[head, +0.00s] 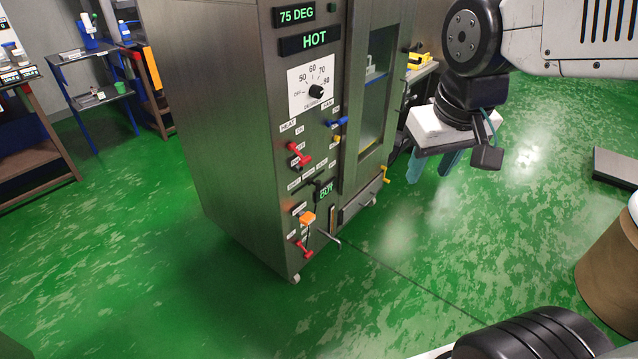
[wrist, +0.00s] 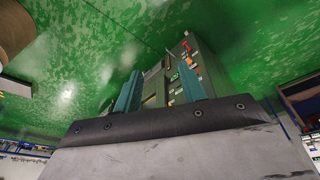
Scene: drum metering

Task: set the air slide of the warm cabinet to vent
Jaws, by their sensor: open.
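The warm cabinet (head: 235,120) is a tall grey metal unit left of centre in the head view, its control front facing right. Its displays read "75 DEG" and "HOT". Small labels are too blurred to tell which control is the air slide. Candidates are a black handle (head: 318,184) beside a small green display and an orange knob (head: 307,218) below it. My gripper (head: 432,166) hangs open and empty to the right of the cabinet, apart from it. In the wrist view, the cabinet (wrist: 181,85) shows beyond and between my open fingers (wrist: 160,72).
The front also has a dial (head: 316,91), red levers (head: 299,157) (head: 301,249), a blue handle (head: 338,122), a yellow crank (head: 384,175) and a protruding metal lever (head: 329,239). A brown drum (head: 610,268) stands right. Green floor before the cabinet is clear.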

